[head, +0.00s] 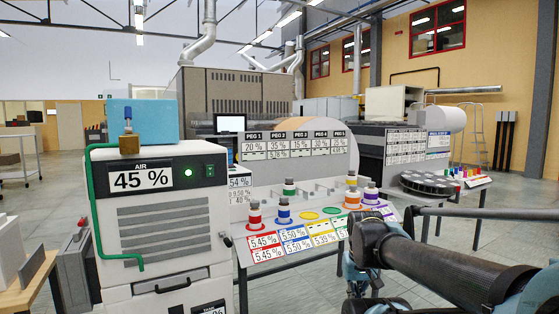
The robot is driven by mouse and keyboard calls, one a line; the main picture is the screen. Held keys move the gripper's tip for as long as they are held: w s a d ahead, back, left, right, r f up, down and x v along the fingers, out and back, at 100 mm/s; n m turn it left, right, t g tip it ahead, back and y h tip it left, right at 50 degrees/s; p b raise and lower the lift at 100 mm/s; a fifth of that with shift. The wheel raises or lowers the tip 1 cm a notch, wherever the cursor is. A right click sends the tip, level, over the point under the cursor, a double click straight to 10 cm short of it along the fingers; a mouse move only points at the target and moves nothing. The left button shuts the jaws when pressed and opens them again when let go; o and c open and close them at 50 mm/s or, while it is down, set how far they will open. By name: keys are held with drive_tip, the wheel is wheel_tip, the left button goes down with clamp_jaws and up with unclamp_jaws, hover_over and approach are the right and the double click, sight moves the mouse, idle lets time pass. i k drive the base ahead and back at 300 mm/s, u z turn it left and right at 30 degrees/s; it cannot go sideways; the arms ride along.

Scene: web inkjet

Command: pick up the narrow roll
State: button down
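Two large pale rolls show in the head view. Another pale roll (447,118) lies at the right machine, farther back. I cannot tell which, if either, is the narrow roll. My arm enters from the lower right, and its dark joint (372,236) is in front of the table's right end. My gripper's fingers do not show.
A sloped table carries small capped containers with red (255,214), blue (284,211) and other coloured bands above price-like labels. A white cabinet (163,215) marked AIR 45% stands at left. A round dark tray (427,183) is at right. Open floor (520,215) lies beyond.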

sight(289, 187)
drive_tip(key=z, duration=0.65)
drive_tip(key=i, duration=2.15)
drive_tip(key=u, duration=0.6)
